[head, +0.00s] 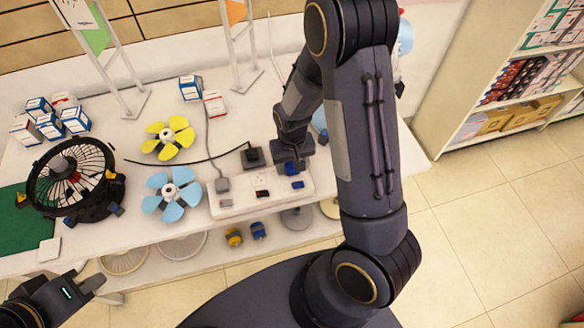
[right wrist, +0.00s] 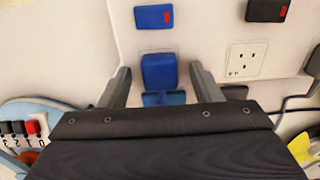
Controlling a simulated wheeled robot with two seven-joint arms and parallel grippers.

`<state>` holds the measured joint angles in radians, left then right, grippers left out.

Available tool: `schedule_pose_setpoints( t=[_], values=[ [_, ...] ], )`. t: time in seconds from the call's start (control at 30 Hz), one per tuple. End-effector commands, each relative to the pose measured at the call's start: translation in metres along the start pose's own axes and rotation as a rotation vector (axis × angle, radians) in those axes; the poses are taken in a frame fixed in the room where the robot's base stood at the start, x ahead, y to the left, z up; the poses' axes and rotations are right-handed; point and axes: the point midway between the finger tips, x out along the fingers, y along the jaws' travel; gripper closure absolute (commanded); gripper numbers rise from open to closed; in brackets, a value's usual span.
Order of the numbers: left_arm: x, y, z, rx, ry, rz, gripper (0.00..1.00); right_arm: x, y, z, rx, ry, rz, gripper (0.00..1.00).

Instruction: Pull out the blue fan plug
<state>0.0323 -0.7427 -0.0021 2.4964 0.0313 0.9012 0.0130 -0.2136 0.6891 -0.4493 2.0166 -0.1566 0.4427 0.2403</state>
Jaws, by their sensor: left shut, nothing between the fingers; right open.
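The blue plug (right wrist: 160,72) sits in the white socket panel (head: 240,207). In the right wrist view it lies between the two fingers of my right gripper (right wrist: 162,82), with a gap on each side. My right gripper (head: 291,158) is open over the panel's right end in the head view, and it mostly hides the plug there. A blue switch (right wrist: 153,16) with a red mark is beside the plug. A light-blue fan (head: 172,194) lies on the table left of the panel. My left gripper (head: 88,282) is shut and empty at the lower left, away from the panel.
An empty socket (right wrist: 247,58) and a black switch (right wrist: 267,10) are right of the plug in the wrist view. A black plug (head: 252,156), a yellow fan (head: 168,137) and a black caged fan (head: 75,180) are on the table (head: 150,100). Shelves (head: 490,110) stand right.

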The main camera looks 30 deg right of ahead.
Motion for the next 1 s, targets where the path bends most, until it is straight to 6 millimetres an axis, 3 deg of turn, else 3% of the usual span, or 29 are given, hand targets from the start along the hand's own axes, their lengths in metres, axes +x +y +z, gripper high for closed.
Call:
schedule_pose_setpoints(
  t=[0.23, 0.67, 1.0],
  values=[
    [0.0008, -0.0004, 0.0004, 0.000, 0.000, 0.000, 1.00, 0.0000, 0.0000, 0.0000, 0.000, 0.000, 0.000, 0.42],
    [0.0008, -0.0004, 0.0004, 0.000, 0.000, 0.000, 1.00, 0.0000, -0.0001, 0.0000, 0.000, 0.000, 0.000, 0.98],
    [-0.0037, 0.0017, -0.0019, 0.000, 0.000, 0.000, 1.00, -0.0069, -0.0001, -0.0002, 0.000, 0.001, 0.000, 1.00]
  ],
)
